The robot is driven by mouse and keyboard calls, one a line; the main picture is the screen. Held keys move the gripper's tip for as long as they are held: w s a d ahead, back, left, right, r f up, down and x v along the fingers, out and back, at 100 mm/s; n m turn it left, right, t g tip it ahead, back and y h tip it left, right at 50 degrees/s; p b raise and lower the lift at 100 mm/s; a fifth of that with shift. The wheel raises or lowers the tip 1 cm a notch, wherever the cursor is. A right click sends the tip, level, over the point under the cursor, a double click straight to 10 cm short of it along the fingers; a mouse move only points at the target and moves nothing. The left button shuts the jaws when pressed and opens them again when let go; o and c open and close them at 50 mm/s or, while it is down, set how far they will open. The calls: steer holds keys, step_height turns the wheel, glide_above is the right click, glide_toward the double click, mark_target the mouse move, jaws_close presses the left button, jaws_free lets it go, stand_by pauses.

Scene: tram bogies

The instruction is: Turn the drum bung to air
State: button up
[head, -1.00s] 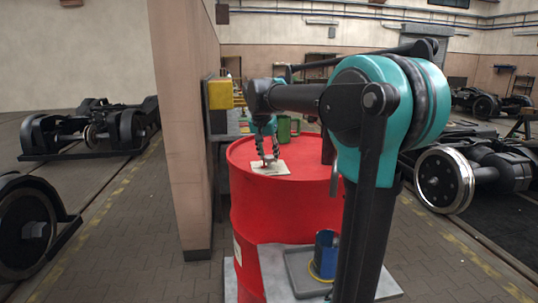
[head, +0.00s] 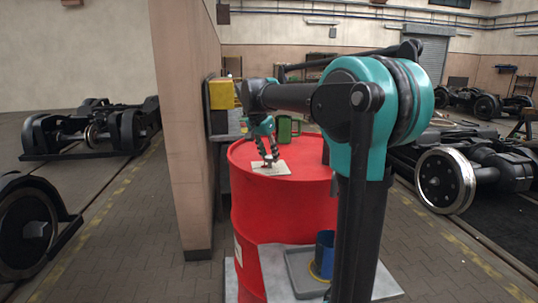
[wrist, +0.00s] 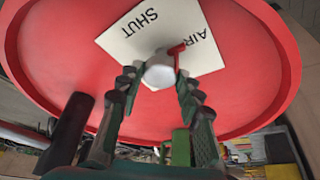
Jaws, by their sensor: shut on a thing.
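The red drum (head: 285,205) stands upright beside the wall end; its lid also fills the wrist view (wrist: 60,50). A pale square plate marked SHUT and AIR (wrist: 128,38) lies on the lid. The drum bung (wrist: 160,70), a pale round cap, sits at the plate's middle. A red pointer (wrist: 177,48) beside it points toward the AIR lettering. My gripper (head: 270,162) reaches down onto the plate. In the wrist view its two fingers (wrist: 158,82) are shut on the bung, one on each side. The bung's lower part is hidden.
A green mug (head: 286,128) stands on the lid's far side. A dark object (head: 326,152) stands near its right edge, partly behind my arm. The wall end (head: 185,130) is close on the left.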

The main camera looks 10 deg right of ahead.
steer(key=o, duration=1.1)
steer(key=shift+o, duration=0.2)
steer(key=v, duration=1.2)
steer(key=shift+d, duration=0.1)
